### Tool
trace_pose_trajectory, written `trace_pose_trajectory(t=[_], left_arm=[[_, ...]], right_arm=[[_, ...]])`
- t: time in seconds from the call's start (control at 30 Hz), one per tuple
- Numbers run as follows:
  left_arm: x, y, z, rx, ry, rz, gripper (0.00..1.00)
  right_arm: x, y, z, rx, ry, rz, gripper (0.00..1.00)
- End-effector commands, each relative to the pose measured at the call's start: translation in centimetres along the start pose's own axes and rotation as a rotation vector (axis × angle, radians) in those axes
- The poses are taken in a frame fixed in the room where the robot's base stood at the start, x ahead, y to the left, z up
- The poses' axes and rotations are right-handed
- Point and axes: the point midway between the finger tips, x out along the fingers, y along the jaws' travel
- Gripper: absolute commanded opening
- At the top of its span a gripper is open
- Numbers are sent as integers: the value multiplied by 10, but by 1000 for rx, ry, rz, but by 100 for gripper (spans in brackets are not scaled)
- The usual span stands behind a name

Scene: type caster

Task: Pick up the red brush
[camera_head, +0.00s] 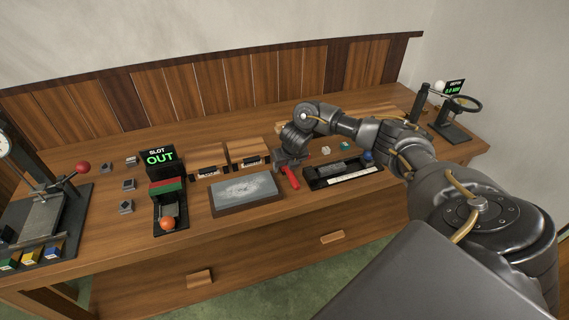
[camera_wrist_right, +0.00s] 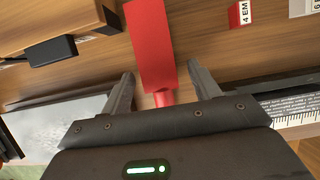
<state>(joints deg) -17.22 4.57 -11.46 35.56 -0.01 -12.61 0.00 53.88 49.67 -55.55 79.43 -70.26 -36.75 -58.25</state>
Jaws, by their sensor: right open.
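The red brush (camera_head: 291,178) lies on the wooden bench between the grey slate-like plate and the black tray. In the right wrist view the brush (camera_wrist_right: 150,45) shows as a broad flat red block with a narrower red part running down toward my gripper. My right gripper (camera_head: 285,163) is open and close over the brush. In the wrist view its two fingers (camera_wrist_right: 160,80) stand on either side of the red brush, with gaps to it. The brush's far part is hidden by the gripper in the head view. My left gripper is not in view.
The grey plate (camera_head: 244,191) lies left of the brush and the black tray (camera_head: 342,172) right of it. Wooden boxes (camera_head: 207,158) stand behind the plate. A slot device with an "OUT" display (camera_head: 160,157) and an orange ball (camera_head: 167,223) is farther left.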

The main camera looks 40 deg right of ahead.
Motion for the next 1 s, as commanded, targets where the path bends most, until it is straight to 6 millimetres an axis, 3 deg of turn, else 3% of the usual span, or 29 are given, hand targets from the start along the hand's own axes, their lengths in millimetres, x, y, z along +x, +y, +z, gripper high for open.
trace_pose_trajectory(t=[0.13, 0.53, 0.83, 1.0], left_arm=[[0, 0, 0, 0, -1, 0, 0], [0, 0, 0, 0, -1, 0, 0], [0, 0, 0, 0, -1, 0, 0], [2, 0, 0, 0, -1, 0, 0]], right_arm=[[0, 0, 0, 0, 0, 0, 59], [0, 0, 0, 1, -1, 0, 7], [-3, 0, 2, 1, -3, 1, 6], [-14, 1, 7, 1, -4, 3, 6]])
